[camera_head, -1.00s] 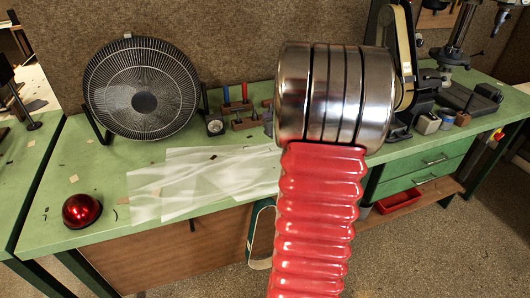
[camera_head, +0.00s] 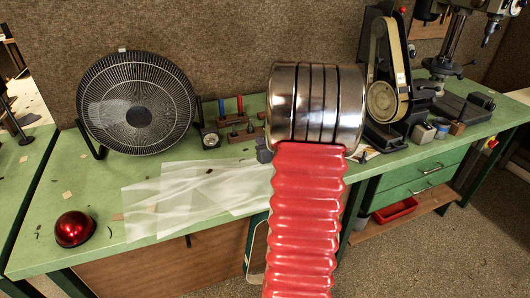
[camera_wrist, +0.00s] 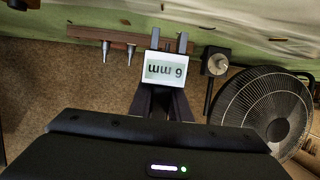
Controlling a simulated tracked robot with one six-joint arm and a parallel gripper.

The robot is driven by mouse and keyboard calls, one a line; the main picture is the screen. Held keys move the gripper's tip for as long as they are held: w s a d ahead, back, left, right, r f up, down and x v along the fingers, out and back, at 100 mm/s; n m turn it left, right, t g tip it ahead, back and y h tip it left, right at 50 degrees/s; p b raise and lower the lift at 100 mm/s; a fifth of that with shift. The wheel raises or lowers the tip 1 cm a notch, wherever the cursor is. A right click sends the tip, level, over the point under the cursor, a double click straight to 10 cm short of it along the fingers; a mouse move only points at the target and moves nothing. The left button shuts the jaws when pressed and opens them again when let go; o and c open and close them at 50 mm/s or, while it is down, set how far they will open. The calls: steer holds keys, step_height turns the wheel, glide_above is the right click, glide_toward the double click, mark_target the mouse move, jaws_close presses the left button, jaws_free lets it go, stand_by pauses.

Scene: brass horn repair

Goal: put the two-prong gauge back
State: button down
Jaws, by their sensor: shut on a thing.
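In the wrist view my gripper (camera_wrist: 164,97) is shut on the two-prong gauge (camera_wrist: 165,68), a small block with a white face and an upside-down mm label. Its two grey prongs point to the top of the picture, toward the bench. The prongs are beside a brown rack (camera_wrist: 85,33), which has two grey pegs; I cannot tell whether they touch it. In the head view the wooden rack (camera_head: 241,135) stands on the bench, left of my arm. My arm hides most of the gripper there.
A black fan (camera_head: 138,103) and a small dial (camera_head: 210,138) stand left of the rack. Red and blue upright tools (camera_head: 240,105) are behind it. A belt sander (camera_head: 384,95) is at right. Translucent sheets (camera_head: 185,195) and a red dome (camera_head: 75,229) lie toward the front.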

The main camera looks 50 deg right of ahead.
steer(key=shift+f, duration=0.3)
steer(key=shift+f, duration=1.85)
steer(key=shift+f, duration=0.1)
steer(key=c, duration=1.6)
jaws_free()
steer(key=shift+c, duration=0.2)
steer(key=shift+s, duration=0.1)
steer(key=shift+s+a+r, duration=0.15)
steer(key=shift+s+r, duration=0.1)
steer(key=v, duration=1.1)
